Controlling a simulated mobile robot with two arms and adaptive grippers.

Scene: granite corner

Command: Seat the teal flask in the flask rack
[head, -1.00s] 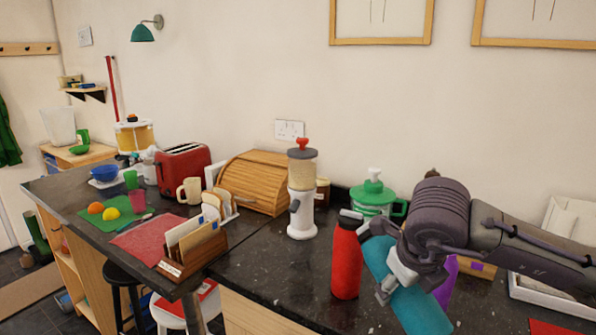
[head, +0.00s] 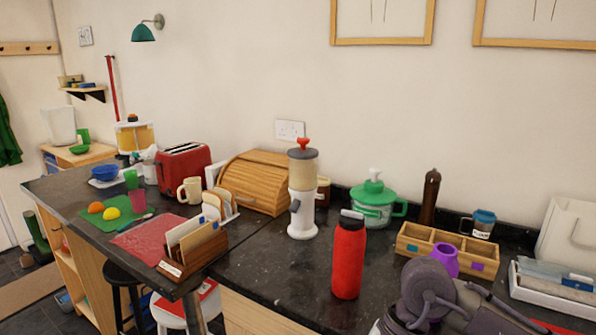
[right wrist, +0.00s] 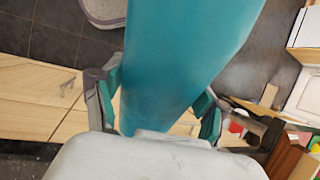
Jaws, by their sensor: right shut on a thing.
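The teal flask (right wrist: 180,60) fills the middle of the right wrist view, and my right gripper (right wrist: 160,108) is shut on it, one finger on each side. In the head view my right arm is at the bottom right edge, and the flask is out of that frame. The wooden flask rack (head: 408,237) stands on the granite counter at the right, with divided compartments and coloured tags on its front. A purple flask (head: 444,260) appears to stand in front of the rack; its lower part is hidden by my arm. A red flask (head: 347,262) stands upright left of it. My left gripper is not in view.
A pepper mill (head: 430,197) and a dark blue mug (head: 483,222) stand behind the rack, and a green lidded pot (head: 373,206) behind left. A white tray (head: 530,290) lies to its right. Counter left of the red flask (head: 285,270) is clear.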

